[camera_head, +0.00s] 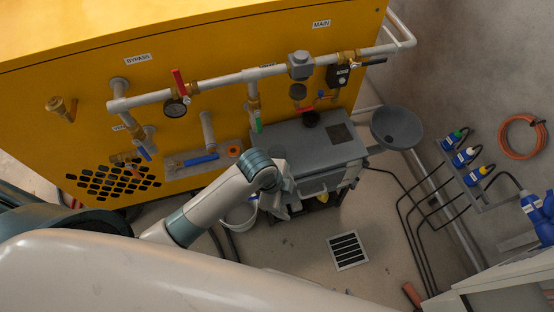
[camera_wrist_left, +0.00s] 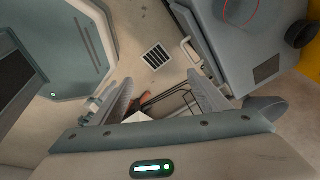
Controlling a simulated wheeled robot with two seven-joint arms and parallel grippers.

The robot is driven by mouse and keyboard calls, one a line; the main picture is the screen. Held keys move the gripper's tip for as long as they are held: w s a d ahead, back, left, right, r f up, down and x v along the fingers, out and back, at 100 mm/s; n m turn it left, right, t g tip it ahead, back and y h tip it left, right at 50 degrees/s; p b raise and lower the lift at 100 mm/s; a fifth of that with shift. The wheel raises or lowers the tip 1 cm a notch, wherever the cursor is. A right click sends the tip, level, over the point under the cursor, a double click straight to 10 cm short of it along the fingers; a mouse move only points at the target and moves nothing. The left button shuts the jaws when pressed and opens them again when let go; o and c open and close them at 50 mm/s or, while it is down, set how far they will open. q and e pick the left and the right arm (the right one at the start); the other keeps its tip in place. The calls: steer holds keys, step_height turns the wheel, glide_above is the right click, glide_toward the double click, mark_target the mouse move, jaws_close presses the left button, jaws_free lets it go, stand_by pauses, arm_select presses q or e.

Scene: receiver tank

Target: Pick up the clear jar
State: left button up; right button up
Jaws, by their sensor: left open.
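I cannot make out a clear jar with certainty in either view. A faint round grey shape (camera_head: 278,152) shows at the left edge of the grey bench unit (camera_head: 318,150), beside my left wrist; I cannot tell what it is. My left gripper (camera_head: 282,207) points down in front of this unit, partly hidden by its own wrist. The grey unit (camera_wrist_left: 225,50) lies right of the fingers there. My right gripper is not in view.
A white bucket (camera_head: 238,216) stands left of my gripper. The yellow panel (camera_head: 228,128) with pipes and valves rises behind. A grey funnel bowl (camera_head: 397,128) sits right of the unit. Floor around the drain grate (camera_head: 348,251) is clear.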

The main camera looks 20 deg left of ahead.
arm_select(q)
steer(key=w+a+m+g+y, duration=0.1)
steer(key=w+a+m, duration=0.1)
steer(key=w+m, duration=0.55)
steer(key=m+y, duration=0.2)
steer(key=m, duration=0.3)
glide_toward(277, 152)
steer(key=shift+s+d+f+n+g, duration=0.15)
steer(key=shift+s+f+g, duration=0.05)
steer(key=shift+s+f, duration=0.35)
steer(key=shift+s+d+f+n+g, duration=0.1)
steer(key=shift+s+d+f+g, duration=0.1)
steer(key=shift+s+f, duration=0.4)
steer(key=shift+w+f, duration=0.1)
steer(key=shift+w, duration=0.05)
steer(key=shift+f, duration=0.15)
steer(key=shift+f, duration=1)
arm_select(e)
steer(key=shift+s+d+f, duration=0.15)
steer(key=shift+s+d, duration=0.05)
steer(key=shift+s, duration=0.2)
arm_select(q)
steer(key=shift+f, duration=0.15)
